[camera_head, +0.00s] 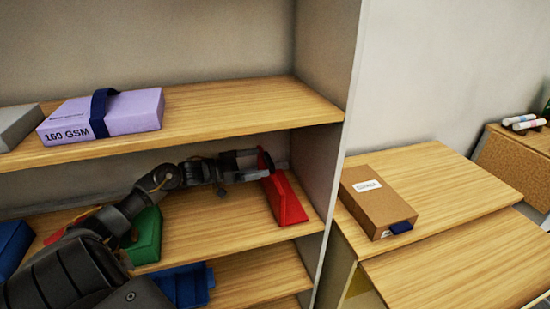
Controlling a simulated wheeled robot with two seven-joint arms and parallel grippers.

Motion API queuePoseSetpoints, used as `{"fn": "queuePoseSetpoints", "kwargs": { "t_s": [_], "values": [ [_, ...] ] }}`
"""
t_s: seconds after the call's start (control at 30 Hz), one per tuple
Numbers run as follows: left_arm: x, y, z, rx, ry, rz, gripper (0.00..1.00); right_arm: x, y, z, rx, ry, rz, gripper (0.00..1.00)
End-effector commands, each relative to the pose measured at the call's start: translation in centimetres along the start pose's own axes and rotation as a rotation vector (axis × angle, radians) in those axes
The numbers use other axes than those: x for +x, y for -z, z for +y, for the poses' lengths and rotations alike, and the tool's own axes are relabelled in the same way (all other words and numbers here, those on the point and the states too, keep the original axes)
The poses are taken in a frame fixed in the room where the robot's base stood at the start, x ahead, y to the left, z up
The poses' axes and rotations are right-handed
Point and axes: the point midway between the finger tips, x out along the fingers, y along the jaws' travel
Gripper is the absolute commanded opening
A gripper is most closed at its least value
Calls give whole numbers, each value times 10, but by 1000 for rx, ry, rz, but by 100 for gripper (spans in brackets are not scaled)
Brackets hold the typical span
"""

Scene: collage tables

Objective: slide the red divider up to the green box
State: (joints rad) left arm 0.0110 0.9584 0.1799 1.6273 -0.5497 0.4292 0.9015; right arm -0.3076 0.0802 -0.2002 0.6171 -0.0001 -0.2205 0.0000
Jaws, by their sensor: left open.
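The red divider (287,198) stands on the middle shelf board, near the right wall of the shelf unit. The green box (147,236) is on the same board to the left, partly hidden behind my left arm. Bare wood shows between the two. My left gripper (268,164) is at the top of the divider, with its fingers open. A dark finger shows against the divider's upper edge; I cannot tell whether it touches. My right gripper is not in view.
The upper shelf (235,112) above my left arm holds a purple 160 GSM box (130,113) and a grey box (16,125). Blue boxes sit at lower left. A brown carton (375,198) lies on the table at right. The shelf's side wall (322,165) is close to the divider.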

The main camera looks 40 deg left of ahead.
Motion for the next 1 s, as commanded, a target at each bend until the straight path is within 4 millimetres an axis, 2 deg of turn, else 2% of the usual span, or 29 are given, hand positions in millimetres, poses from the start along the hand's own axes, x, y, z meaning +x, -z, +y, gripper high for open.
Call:
{"fn": "queuePoseSetpoints", "kwargs": {
  "t_s": [0.1,0.33,0.5,0.77,1.0],
  "values": [
    [23,5,0,-1,-1,4,100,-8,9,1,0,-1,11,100],
    [56,2,0,0,-3,1,100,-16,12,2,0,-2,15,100],
    [65,1,1,1,-4,0,100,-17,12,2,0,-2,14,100],
    [66,0,1,1,-4,-1,100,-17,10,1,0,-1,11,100],
    [66,0,1,1,-3,-1,70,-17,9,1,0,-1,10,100]
  ]
}}
